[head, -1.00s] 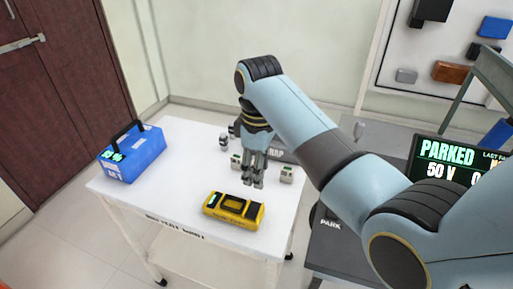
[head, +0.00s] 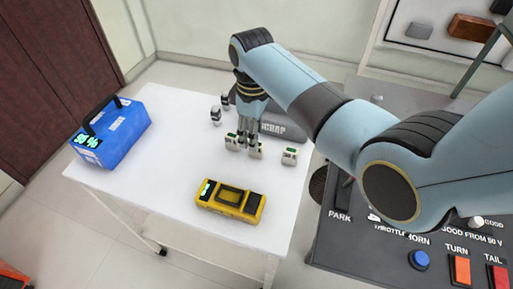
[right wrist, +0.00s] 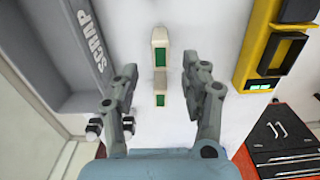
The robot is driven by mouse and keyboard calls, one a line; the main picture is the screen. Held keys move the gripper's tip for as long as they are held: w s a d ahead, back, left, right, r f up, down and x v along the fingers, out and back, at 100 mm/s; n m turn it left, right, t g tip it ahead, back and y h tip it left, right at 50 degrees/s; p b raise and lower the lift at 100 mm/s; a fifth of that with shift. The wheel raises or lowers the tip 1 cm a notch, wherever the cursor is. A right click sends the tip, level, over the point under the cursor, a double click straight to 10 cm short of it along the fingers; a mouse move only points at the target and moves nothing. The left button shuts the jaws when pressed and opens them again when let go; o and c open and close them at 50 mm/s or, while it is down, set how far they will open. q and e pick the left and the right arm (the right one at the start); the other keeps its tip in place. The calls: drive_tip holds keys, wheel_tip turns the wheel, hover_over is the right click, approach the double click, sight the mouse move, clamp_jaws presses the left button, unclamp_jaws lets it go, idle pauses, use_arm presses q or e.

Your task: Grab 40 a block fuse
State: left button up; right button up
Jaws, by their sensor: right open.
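My right gripper (head: 250,139) points down over the left and middle fuses. In the right wrist view my right gripper (right wrist: 160,78) is open, and two fuses show between or just beyond its fingers, a farther one (right wrist: 160,48) and a nearer one (right wrist: 160,88). I cannot tell any contact. My left gripper is out of view.
A grey SCRAP tray (head: 284,128) lies behind the fuses. A yellow meter (head: 230,200) lies in front, and a blue case (head: 112,135) stands at the left. Two small dark-and-white cylinders (head: 216,116) stand behind. A control console (head: 370,255) is at the right.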

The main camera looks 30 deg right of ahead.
sight(259, 154)
wheel_tip(259, 154, down, 4)
drive_tip(key=shift+f, duration=0.1)
drive_tip(key=shift+s, duration=0.1)
clamp_jaws()
